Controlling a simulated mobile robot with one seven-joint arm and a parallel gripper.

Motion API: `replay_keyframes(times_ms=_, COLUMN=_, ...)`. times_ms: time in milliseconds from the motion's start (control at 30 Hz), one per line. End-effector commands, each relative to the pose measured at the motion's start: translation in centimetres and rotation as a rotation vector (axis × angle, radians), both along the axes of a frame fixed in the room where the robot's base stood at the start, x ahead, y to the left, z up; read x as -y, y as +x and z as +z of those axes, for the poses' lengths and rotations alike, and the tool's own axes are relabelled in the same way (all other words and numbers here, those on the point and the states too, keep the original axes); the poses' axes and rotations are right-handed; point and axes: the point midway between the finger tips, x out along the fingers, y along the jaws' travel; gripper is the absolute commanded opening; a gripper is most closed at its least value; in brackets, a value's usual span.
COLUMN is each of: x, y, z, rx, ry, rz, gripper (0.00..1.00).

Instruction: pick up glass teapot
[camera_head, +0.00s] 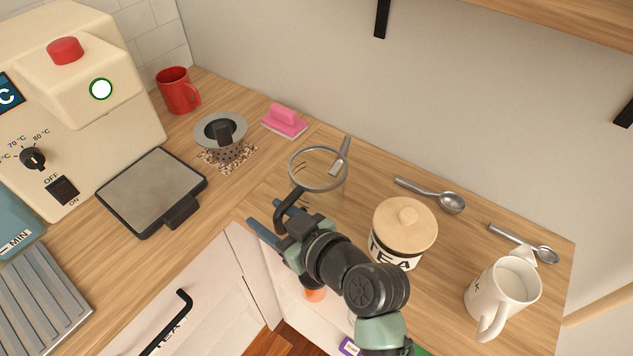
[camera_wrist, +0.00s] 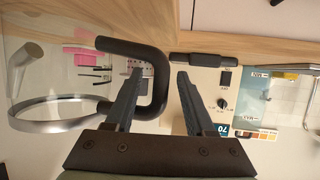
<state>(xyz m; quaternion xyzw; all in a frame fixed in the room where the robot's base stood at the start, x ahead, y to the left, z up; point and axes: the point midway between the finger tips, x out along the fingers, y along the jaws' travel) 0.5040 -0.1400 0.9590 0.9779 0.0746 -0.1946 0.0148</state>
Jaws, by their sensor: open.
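The glass teapot (camera_head: 318,189) stands on the wooden counter, clear-walled with a metal rim and a black handle (camera_head: 289,204) toward my gripper. My gripper (camera_head: 264,212) is open at the handle side, close to the counter's front edge. In the wrist view, the teapot's metal rim (camera_wrist: 55,98) is at the left and its looped black handle (camera_wrist: 160,85) reaches between the two fingers of my gripper (camera_wrist: 158,73). The outer bar of the handle shows in the gap, and the left finger overlaps the loop. I cannot tell whether either finger touches it.
The tea canister (camera_head: 404,222) stands close right of the teapot, beside my arm. Spoons (camera_head: 452,203) and a white mug (camera_head: 503,293) are farther right. A strainer (camera_head: 221,134), pink sponge (camera_head: 284,121), red mug (camera_head: 177,91) and dark-framed plate (camera_head: 152,190) lie left. The wall is behind.

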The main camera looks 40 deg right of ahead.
Motion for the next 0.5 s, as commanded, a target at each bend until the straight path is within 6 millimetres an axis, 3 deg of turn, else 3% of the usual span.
replay_keyframes(times_ms=100, x=-0.12, y=0.98, z=-0.37, rx=0.0, ry=0.0, rz=-0.001, gripper=0.55)
replay_keyframes(times_ms=333, x=-0.12, y=1.12, z=-0.48, rx=0.0, ry=-0.002, rz=-0.001, gripper=0.55)
replay_keyframes(times_ms=367, x=-0.12, y=1.11, z=-0.47, rx=0.0, ry=-0.002, rz=-0.001, gripper=0.53)
replay_keyframes(times_ms=500, x=-0.13, y=1.1, z=-0.47, rx=0.0, ry=-0.002, rz=-0.001, gripper=0.28)
